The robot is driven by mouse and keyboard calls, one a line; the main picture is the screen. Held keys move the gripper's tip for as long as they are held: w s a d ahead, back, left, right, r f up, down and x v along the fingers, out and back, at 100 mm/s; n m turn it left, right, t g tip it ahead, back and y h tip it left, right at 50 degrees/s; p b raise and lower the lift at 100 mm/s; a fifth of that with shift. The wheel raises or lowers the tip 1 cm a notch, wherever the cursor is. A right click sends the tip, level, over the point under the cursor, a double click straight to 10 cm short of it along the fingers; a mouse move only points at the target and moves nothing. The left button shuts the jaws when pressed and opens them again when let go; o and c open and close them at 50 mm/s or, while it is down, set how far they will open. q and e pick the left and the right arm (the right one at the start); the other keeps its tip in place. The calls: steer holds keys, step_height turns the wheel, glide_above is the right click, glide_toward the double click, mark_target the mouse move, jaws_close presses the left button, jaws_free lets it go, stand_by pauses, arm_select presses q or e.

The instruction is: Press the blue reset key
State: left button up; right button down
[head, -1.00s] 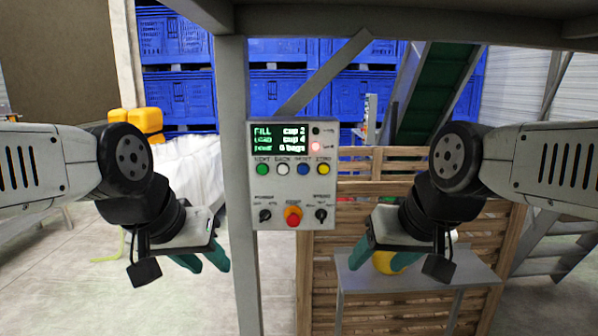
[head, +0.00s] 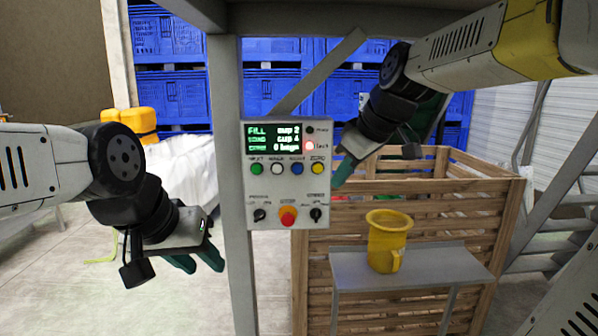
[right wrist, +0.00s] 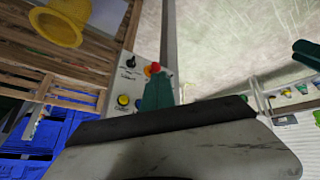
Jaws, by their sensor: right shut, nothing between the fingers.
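The control panel (head: 260,215) is a grey box on a post with a lit green display. The blue reset key (head: 297,169) is third in the row, between a white key (head: 277,169) and a yellow key (head: 317,169). My right gripper (head: 340,174) is shut and empty, with its green fingertips just right of the panel, near the yellow key. In the right wrist view its fingers (right wrist: 158,92) overlap the panel beside the yellow key (right wrist: 123,100) and partly hide the key row. My left gripper (head: 197,262) is open and empty, low left of the panel.
A green key (head: 257,169), a red stop knob (head: 288,216) and two black rotary switches are also on the panel. A yellow cup (head: 388,243) stands on a grey shelf (head: 430,267) at right. A wooden crate (head: 470,185) is behind. A red lamp is lit.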

mark_target(302, 170)
steer(key=w+a+r+n, duration=0.1)
steer(key=w+n, duration=0.2)
steer(key=w, duration=0.3)
steer(key=w+a+r+n, duration=0.1)
steer(key=w+a+n, duration=0.1)
steer(key=w+n, duration=0.2)
steer(key=shift+w+a+r+y, duration=0.25)
steer(key=shift+w+y, duration=0.15)
steer(key=shift+w, duration=0.75)
steer(key=x, duration=0.3)
steer(key=w+x, duration=0.1)
steer(key=x, duration=0.3)
steer(key=w+r+x, duration=0.1)
steer(key=x, duration=0.3)
steer(key=shift+w+d+f, duration=0.15)
steer(key=shift+d+f, duration=0.05)
steer(key=shift+w, duration=0.5)
